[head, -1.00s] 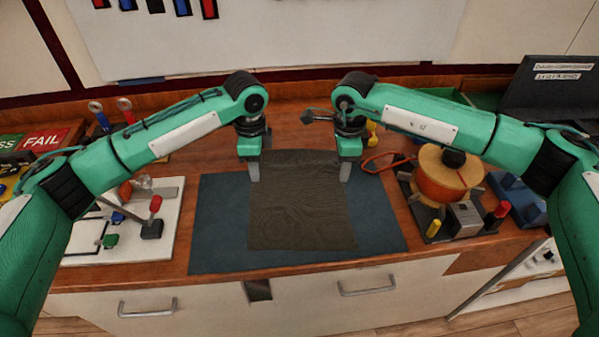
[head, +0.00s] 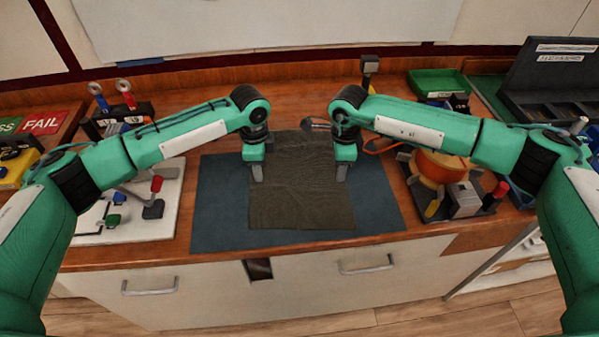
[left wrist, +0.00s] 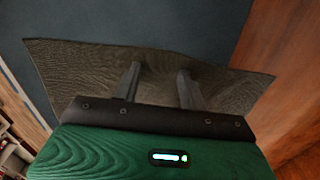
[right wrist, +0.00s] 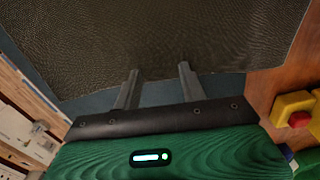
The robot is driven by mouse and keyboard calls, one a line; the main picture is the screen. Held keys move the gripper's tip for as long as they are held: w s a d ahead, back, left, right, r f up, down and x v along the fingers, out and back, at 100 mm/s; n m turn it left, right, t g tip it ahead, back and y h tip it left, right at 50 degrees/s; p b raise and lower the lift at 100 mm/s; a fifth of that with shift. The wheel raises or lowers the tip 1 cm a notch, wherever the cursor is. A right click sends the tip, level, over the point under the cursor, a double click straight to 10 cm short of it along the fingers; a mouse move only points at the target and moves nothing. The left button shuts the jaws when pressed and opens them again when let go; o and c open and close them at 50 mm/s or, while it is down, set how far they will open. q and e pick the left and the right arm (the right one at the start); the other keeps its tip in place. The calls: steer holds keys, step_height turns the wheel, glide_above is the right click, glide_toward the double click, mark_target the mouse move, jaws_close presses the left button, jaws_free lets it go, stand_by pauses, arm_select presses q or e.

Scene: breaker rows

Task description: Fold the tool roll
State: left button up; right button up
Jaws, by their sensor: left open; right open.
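The tool roll (head: 300,205) is a dark olive-brown cloth lying spread on the blue-grey mat (head: 220,215). My left gripper (head: 257,172) is open at the cloth's left edge, pointing down. In the left wrist view its two fingers (left wrist: 157,82) lie over the cloth (left wrist: 90,65), whose edge looks slightly raised. My right gripper (head: 341,172) is open at the cloth's right edge. In the right wrist view its fingertips (right wrist: 160,70) are at the edge of the cloth (right wrist: 160,30). Whether either gripper touches the cloth I cannot tell.
A white board with small coloured parts (head: 130,210) lies left of the mat. An orange spool (head: 440,168) on a stand is to the right. A green bin (head: 437,82) and black case (head: 555,75) stand back right. The mat's front strip is clear.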

steer(key=shift+f, duration=0.1)
arm_select(q)
steer(key=shift+f, duration=0.15)
arm_select(e)
steer(key=shift+f, duration=0.1)
arm_select(q)
steer(key=shift+c, duration=0.5)
arm_select(e)
steer(key=shift+c, duration=0.5)
arm_select(q)
jaws_close()
arm_select(e)
jaws_close()
arm_select(q)
steer(key=shift+r, duration=0.2)
arm_select(e)
steer(key=shift+r, duration=0.2)
